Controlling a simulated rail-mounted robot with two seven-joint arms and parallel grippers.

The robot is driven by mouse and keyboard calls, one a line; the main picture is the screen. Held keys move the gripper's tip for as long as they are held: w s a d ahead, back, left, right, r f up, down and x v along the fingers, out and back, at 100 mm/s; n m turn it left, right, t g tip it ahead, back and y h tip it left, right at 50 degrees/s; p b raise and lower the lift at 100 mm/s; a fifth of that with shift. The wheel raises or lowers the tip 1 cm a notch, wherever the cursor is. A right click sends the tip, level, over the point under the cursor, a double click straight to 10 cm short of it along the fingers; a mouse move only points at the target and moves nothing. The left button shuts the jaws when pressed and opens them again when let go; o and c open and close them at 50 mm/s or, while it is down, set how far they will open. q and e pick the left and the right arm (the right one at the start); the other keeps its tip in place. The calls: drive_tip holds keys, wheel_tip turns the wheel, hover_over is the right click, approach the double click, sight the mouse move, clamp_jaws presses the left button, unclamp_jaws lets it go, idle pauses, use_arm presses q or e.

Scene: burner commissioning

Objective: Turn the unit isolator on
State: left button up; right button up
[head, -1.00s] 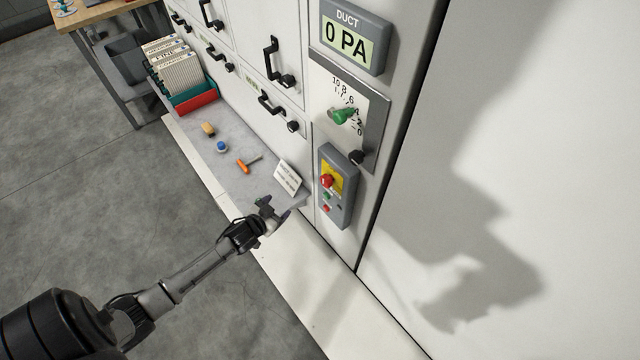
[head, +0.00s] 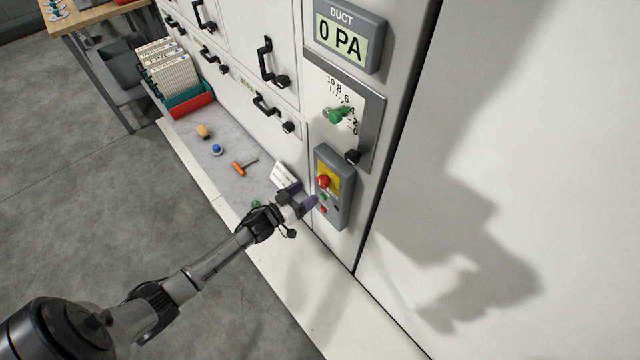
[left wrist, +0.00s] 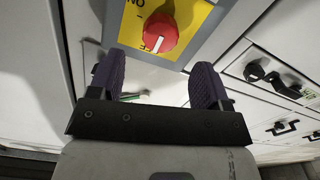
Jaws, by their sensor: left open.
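The unit isolator is a red rotary knob (head: 323,182) on a yellow plate (head: 333,180), set in a grey control box (head: 345,200) on the cabinet front. In the left wrist view the red knob (left wrist: 160,33) shows a white pointer line, with "ON" lettering on the yellow plate (left wrist: 190,14). My left gripper (head: 303,196) is open and empty, just left of and below the knob in the head view. In the left wrist view its two purple-padded fingers (left wrist: 160,85) point toward the knob, which lies beyond their tips. My right gripper is not in view.
Green and red buttons (head: 323,209) sit below the knob. A white card (head: 284,175) stands on the ledge (head: 225,170), partly hidden by my gripper. An orange-handled tool (head: 243,168) and a blue-topped item (head: 216,149) lie farther left.

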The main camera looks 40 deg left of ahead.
sight(320, 183)
use_arm(q)
drive_tip(key=w, duration=0.3)
drive_tip(key=w+d+b, duration=0.1)
drive_tip(key=w, duration=0.2)
drive_tip(key=shift+w+d, duration=0.1)
drive_tip(key=shift+w, duration=0.1)
drive_tip(key=c, duration=0.9)
